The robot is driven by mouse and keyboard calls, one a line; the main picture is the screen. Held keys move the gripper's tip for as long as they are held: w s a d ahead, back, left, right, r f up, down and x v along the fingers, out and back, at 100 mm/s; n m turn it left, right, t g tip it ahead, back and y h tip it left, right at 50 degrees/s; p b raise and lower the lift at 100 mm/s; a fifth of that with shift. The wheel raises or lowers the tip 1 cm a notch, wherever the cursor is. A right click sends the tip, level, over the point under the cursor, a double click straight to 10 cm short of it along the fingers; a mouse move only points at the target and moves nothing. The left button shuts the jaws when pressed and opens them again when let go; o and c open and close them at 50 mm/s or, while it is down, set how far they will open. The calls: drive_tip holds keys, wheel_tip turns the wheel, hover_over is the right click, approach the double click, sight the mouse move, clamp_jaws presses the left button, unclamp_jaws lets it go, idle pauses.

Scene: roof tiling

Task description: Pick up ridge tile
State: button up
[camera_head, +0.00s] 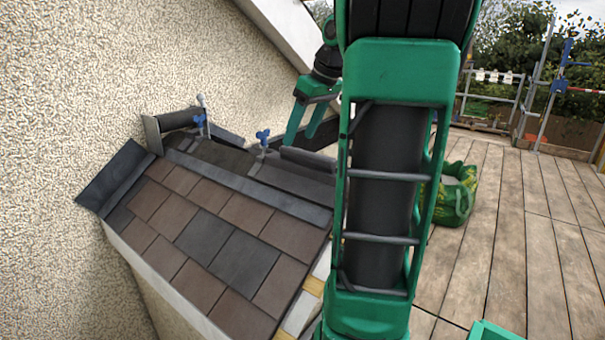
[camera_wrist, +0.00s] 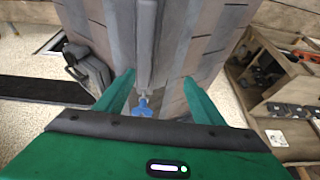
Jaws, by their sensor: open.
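My gripper (camera_head: 298,141) is open and empty, pointing down above the roof ridge in the head view. In the wrist view its two green fingers (camera_wrist: 159,77) spread over the ridge, with a blue-handled clamp (camera_wrist: 143,106) between them. Dark grey pieces that look like ridge tiles (camera_head: 305,163) lie along the top of the small roof, below and beside the gripper. Which one is the ridge tile is hard to tell. A dark rounded piece (camera_head: 180,119) sits at the wall end. My arm hides the right end of the roof.
Brown and grey tiles (camera_head: 205,215) cover the near slope. Another blue clamp (camera_head: 201,122) stands by the rough wall (camera_head: 60,90). A green bag (camera_head: 459,195) stands on the wooden deck (camera_head: 520,230). A wooden shelf box (camera_wrist: 275,80) with items stands right in the wrist view.

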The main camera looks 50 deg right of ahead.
sight(309, 152)
drive_tip(key=s+d, duration=0.1)
drive_tip(key=s+d+r, duration=0.1)
drive_tip(key=d, duration=0.1)
drive_tip(key=shift+s+d, duration=0.25)
drive_tip(key=shift+d, duration=0.05)
drive_tip(key=x, duration=0.5)
drive_tip(key=shift+f, duration=0.15)
drive_tip(key=shift+s+x, duration=0.2)
drive_tip(key=shift+x, duration=1.1)
drive_tip(key=shift+s+x, duration=0.2)
drive_tip(key=shift+x, duration=1.1)
drive_tip(key=shift+a+f, duration=0.15)
drive_tip(key=shift+c, duration=0.2)
clamp_jaws()
